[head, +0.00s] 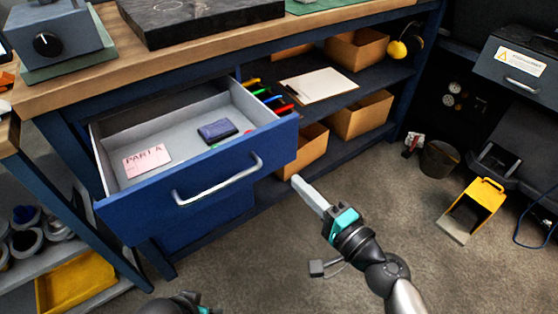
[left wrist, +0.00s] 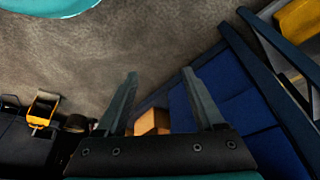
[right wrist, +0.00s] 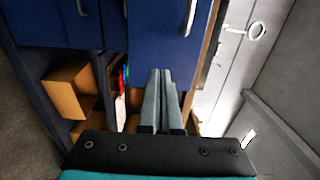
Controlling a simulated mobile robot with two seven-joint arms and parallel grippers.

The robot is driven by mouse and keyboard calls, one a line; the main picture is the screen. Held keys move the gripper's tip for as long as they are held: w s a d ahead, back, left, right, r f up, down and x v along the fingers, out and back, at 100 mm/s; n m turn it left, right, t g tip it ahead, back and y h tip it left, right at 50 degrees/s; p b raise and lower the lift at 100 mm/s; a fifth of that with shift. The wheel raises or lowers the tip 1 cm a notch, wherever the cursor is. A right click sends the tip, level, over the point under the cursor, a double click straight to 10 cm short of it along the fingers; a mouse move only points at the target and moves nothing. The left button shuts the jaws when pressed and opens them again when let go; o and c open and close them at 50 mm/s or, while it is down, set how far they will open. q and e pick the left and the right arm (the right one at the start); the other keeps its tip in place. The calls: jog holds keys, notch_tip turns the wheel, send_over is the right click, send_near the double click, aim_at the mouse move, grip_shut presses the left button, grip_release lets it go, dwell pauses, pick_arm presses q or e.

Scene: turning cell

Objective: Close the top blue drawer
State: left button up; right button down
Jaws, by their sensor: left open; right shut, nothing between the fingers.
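The top blue drawer (head: 225,195) is pulled out of the bench, with its inside showing. Its silver bar handle (head: 218,181) runs across the front. Inside lie a pink card marked "PART A" (head: 147,160) and a dark blue box (head: 217,131). My right gripper (head: 297,181) is shut and empty, at the right end of the drawer front in the head view; I cannot tell whether it touches. Its closed fingers (right wrist: 160,75) show in the right wrist view against a blue panel. My left gripper (left wrist: 160,75) is open and empty; only a bit of it shows in the head view.
A wooden bench top (head: 130,75) is above the drawer. Shelves on the right hold cardboard bins (head: 362,115) and a clipboard (head: 318,85). A yellow dustpan-like scoop (head: 475,208) and a dark bucket (head: 438,159) stand on the floor. The floor before the drawer is clear.

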aim_at(270, 156)
pick_arm(q)
jog(key=shift+s+f, duration=0.2)
jog(key=shift+f, duration=0.55)
pick_arm(e)
jog(key=x, duration=0.8)
jog(key=shift+s, duration=0.1)
jog(key=shift+a, duration=0.1)
